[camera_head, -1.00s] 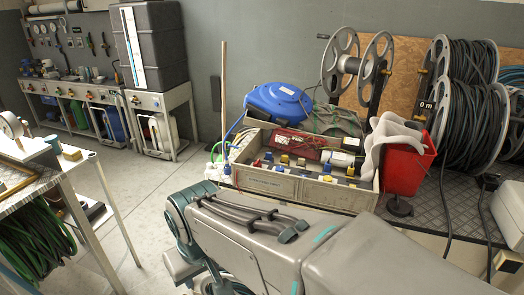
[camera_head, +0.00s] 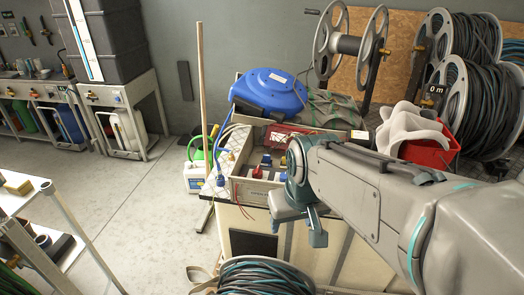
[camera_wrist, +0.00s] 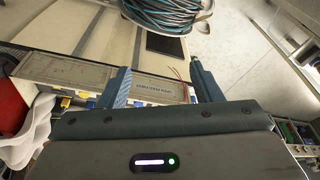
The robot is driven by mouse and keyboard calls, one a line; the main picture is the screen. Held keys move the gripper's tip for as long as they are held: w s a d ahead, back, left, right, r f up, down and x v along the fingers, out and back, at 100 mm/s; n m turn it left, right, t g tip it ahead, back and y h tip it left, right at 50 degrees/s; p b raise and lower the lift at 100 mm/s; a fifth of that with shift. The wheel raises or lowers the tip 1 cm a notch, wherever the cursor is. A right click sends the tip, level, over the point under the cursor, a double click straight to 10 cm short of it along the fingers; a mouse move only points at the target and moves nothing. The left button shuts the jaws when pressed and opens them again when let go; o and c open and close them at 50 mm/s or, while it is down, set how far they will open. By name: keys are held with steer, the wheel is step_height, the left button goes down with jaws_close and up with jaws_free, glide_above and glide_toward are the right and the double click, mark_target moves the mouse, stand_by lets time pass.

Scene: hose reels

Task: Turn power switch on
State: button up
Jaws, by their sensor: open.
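I cannot make out a power switch for certain in either view. A grey box (camera_head: 253,193) with small blue, yellow and red parts in it stands on the bench; its lettered wall shows in the wrist view (camera_wrist: 75,70). My gripper (camera_head: 302,228) points down by the box's front right in the head view, partly hidden by my own wrist. In the wrist view my gripper (camera_wrist: 160,86) has its two fingers wide apart, with nothing held between them. The box wall lies beyond the fingers; I cannot tell how far.
A blue hose reel (camera_head: 270,92) stands behind the box. A red bucket (camera_head: 430,152) and large cable reels (camera_head: 487,105) are at the right. A coiled hose (camera_head: 262,279) sits low in front. A wooden pole (camera_head: 201,80) stands left; open floor (camera_head: 135,190) lies beyond.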

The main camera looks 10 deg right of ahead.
steer(key=w+n+b, duration=0.1)
steer(key=w, duration=1)
steer(key=n+t+y+b, duration=0.1)
steer(key=n+y+b, duration=0.1)
steer(key=n+b, duration=0.1)
glide_above(258, 170)
steer(key=s+d, duration=0.2)
steer(key=s, duration=0.2)
step_height(258, 170, down, 11)
steer(key=x, duration=1.3)
steer(key=shift+d+f+p, duration=0.1)
steer(key=shift+d+p, duration=0.15)
steer(key=shift+p, duration=0.15)
steer(key=c, duration=0.9)
